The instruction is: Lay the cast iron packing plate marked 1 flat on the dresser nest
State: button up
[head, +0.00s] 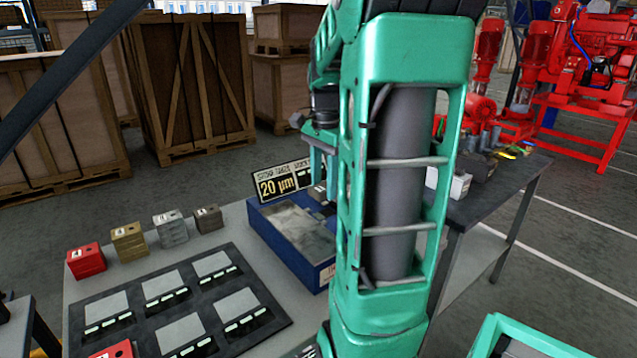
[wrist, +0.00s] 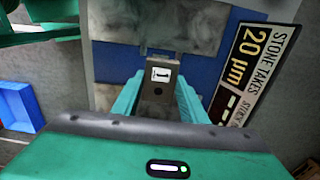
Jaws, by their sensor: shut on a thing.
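My gripper (wrist: 158,98) is shut on a dark grey-brown plate (wrist: 158,86) with a white label marked 1 and a round hole below it. The two teal fingers stand on either side of the plate. In the wrist view the plate is over or at a blue box with a grey stone surface. The head view shows this blue box (head: 262,222), with its right part hidden behind my arm. I cannot make out the dresser nest for certain, nor whether the plate touches anything below it.
A 20 µm sign (head: 277,186) stands behind the box. A black board (head: 144,312) with several grey pads lies in front. Red (head: 86,261), brass (head: 129,241), grey (head: 170,229) and brown (head: 208,218) blocks stand left of the box. A dark bench (head: 492,190) is at right.

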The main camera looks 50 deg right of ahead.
jog(key=shift+f, duration=0.1)
send_over(323, 214)
jog(key=shift+f, duration=2.2)
jog(key=shift+s+a+f, duration=0.1)
jog(key=shift+f, duration=0.55)
jog(key=o, duration=1.5)
notch_tip(323, 214, up, 11)
jog(key=shift+f, duration=0.15)
jog(key=shift+r, duration=3)
